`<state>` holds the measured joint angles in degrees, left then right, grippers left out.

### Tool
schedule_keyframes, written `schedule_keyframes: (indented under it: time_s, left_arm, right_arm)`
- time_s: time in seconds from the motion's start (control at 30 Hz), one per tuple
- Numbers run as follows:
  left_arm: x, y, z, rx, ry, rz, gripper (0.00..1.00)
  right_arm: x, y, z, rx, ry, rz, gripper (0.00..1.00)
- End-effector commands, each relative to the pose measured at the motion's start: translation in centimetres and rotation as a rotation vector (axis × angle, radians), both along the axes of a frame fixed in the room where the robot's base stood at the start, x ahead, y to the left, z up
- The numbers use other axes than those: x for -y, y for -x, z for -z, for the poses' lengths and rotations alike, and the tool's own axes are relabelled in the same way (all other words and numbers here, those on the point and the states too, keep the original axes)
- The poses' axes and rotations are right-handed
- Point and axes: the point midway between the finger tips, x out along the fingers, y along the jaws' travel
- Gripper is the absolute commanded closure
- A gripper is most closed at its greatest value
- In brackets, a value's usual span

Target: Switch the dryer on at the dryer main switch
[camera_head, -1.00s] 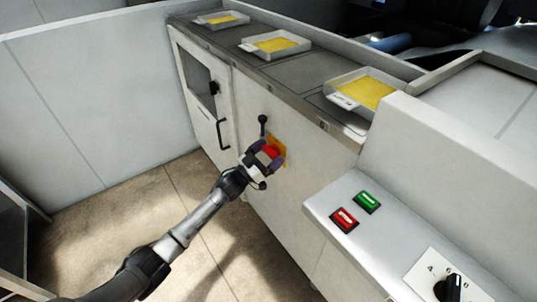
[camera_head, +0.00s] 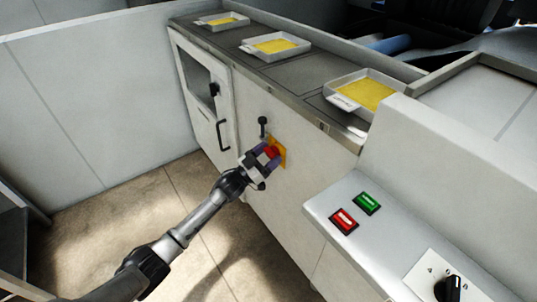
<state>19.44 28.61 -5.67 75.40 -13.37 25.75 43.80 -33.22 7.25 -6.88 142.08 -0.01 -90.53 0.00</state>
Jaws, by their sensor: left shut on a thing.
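The dryer main switch, a red knob (camera_head: 271,152) on a yellow plate (camera_head: 282,153), sits on the front of the white cabinet (camera_head: 320,200). My left gripper (camera_head: 266,156) is at the switch with its fingers around the red knob, shut on it. The fingers and wrist hide part of the knob, so its exact angle is hard to tell. My right gripper is not in view.
A black lever (camera_head: 263,125) stands just above the switch. A door with a black handle (camera_head: 222,135) is to the left. A ledge at right carries a red button (camera_head: 343,220), a green button (camera_head: 367,203) and a black selector knob (camera_head: 453,290). Trays (camera_head: 276,46) line the top.

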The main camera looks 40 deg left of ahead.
Motion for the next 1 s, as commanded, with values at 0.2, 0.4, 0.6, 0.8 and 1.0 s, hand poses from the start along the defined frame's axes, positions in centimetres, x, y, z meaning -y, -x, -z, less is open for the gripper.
schedule_keyframes:
  time_s: [0.2,0.4,0.6,0.8,1.0]
  left_arm:
    - [0.0,0.0,-0.2,0.037,-0.139,0.0,0.56]
    - [0.1,0.0,-0.1,0.085,-0.319,0.0,0.56]
    - [0.1,0.0,-0.1,0.136,-0.504,0.0,0.56]
    - [0.2,0.0,-0.1,0.187,-0.686,0.0,0.56]
    - [0.2,0.1,-0.1,0.237,-0.869,0.0,0.56]
  right_arm:
    - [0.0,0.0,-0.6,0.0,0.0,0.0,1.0]
    - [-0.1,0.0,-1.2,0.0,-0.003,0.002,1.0]
    - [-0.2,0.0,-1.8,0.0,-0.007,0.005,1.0]
    - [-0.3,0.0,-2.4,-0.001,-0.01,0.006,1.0]
    - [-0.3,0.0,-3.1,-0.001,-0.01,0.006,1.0]
